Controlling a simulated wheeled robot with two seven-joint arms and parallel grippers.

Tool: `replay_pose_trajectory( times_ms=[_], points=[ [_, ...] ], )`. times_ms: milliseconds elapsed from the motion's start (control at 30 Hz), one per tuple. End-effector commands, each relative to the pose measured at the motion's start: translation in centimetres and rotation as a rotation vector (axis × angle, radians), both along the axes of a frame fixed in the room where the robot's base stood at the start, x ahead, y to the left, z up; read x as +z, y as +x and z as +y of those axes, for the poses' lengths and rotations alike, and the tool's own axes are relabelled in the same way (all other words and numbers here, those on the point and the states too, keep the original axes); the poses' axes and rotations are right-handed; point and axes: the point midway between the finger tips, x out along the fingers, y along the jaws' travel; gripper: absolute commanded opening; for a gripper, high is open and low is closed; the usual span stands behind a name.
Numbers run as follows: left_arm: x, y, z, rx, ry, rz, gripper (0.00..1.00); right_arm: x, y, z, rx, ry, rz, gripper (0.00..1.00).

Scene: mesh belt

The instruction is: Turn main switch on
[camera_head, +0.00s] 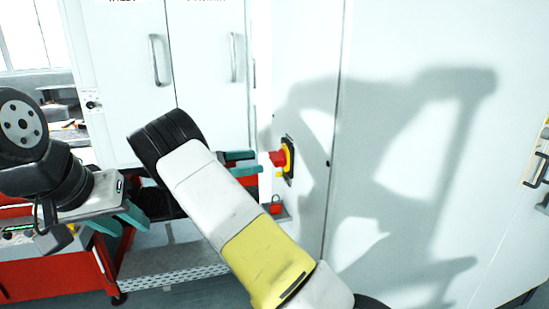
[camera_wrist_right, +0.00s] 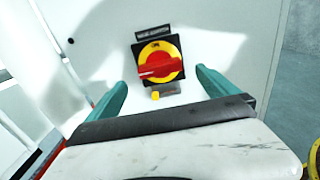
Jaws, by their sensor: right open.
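The main switch (camera_head: 279,158) is a red rotary knob on a yellow disc and black plate, fixed to the white cabinet wall. In the right wrist view the main switch (camera_wrist_right: 158,66) has its red handle bar lying nearly level across the picture, under a dark label. My right gripper (camera_head: 256,163) is open, its teal fingers pointing at the knob from close by. In the right wrist view the fingers of my right gripper (camera_wrist_right: 162,80) stand on both sides of the switch, apart from it. My left gripper (camera_head: 132,232) is at the lower left, open and empty, away from the switch.
A small yellow part (camera_wrist_right: 155,95) sits just below the knob. White cabinet doors (camera_head: 205,60) with handles stand to the left. A red cart (camera_head: 60,270) is at the lower left. The wall (camera_head: 430,150) to the right is mostly bare, with my shadow on it.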

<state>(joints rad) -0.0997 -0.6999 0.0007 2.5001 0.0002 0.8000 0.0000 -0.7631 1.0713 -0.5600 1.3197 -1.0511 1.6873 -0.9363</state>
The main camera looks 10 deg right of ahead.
Motion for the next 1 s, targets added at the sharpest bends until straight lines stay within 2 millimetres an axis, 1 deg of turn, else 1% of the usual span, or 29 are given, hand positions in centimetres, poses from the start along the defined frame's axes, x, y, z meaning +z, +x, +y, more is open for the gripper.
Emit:
replay_pose_trajectory(
  times_ms=[67, 167, 400, 500, 600, 733, 967, 1000],
  points=[
    [0.0, 0.0, 0.0, 0.0, 0.0, 0.0, 0.36, 0.0, 0.1, 0.1, 0.004, -0.009, 0.003, 0.98],
    [0.0, 0.0, 0.0, 0.0, 0.0, 0.0, 0.36, 0.0, 0.1, -0.8, 0.002, -0.011, 0.004, 0.98],
    [0.0, 0.0, 0.0, 0.0, 0.0, 0.0, 0.36, 0.0, 0.2, -4.7, 0.0, -0.009, 0.004, 0.98],
    [0.0, 0.0, 0.0, 0.0, 0.0, 0.0, 0.36, 0.0, 0.3, -6.1, 0.001, -0.009, 0.004, 0.98],
    [0.0, 0.0, 0.0, 0.0, 0.0, 0.0, 0.36, 0.0, 0.3, -7.0, 0.002, -0.008, 0.004, 0.98],
    [0.0, 0.0, 0.0, 0.0, 0.0, 0.0, 0.36, 0.0, 0.3, -7.6, 0.003, -0.007, 0.003, 0.98],
    [0.0, 0.0, 0.0, 0.0, 0.0, 0.0, 0.36, 0.0, 0.3, -7.6, 0.003, -0.008, 0.002, 0.98],
    [0.0, 0.0, 0.0, 0.0, 0.0, 0.0, 0.36, 0.0, 0.3, -7.6, 0.003, -0.008, 0.002, 0.9]
  ],
)
